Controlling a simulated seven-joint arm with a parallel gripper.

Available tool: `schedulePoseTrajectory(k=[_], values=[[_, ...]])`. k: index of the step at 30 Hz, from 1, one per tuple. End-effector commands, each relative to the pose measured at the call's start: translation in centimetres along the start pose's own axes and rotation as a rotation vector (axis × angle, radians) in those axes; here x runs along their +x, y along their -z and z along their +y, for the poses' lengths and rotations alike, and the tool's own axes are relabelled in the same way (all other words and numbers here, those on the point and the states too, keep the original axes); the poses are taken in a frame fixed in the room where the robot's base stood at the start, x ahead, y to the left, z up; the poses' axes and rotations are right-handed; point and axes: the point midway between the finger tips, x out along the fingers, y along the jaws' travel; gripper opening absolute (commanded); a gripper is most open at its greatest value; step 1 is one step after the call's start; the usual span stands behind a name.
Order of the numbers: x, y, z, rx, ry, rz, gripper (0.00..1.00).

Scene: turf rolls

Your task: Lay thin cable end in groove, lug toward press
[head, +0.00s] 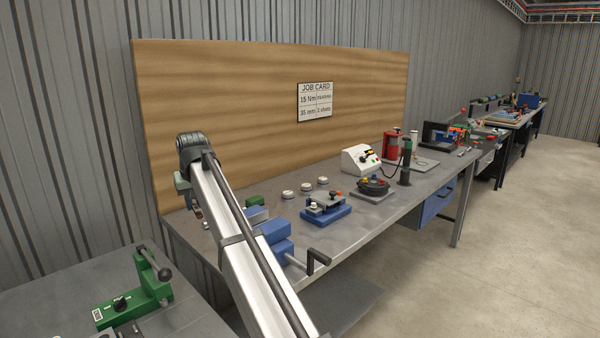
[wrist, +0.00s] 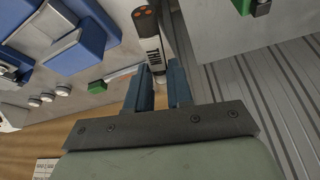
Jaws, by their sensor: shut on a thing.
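In the head view my arm hides most of the gripper and the held piece. A green press-like tool (head: 137,287) with a dark lever stands on the grey bench at lower left. I cannot make out the groove or which way a lug faces.
A blue vise (head: 277,241) sits by the near end of the long grey workbench (head: 372,210), beside my arm. White round pieces (head: 305,187) and a blue-based fixture (head: 326,209) lie further along. A gap separates the two benches.

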Motion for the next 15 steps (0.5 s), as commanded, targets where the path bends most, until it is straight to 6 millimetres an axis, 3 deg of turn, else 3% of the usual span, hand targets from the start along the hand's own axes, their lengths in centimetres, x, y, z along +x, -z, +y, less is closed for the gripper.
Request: schedulePoseTrajectory(k=[1,3,15], values=[[-0.4,-0.5,2.4,0.018,-0.007,0.001,0.0],[-0.5,-1.4,5.2,0.04,-0.016,0.0,0.0],[0.8,-8.9,20.5,0.178,-0.073,-0.002,0.0]])
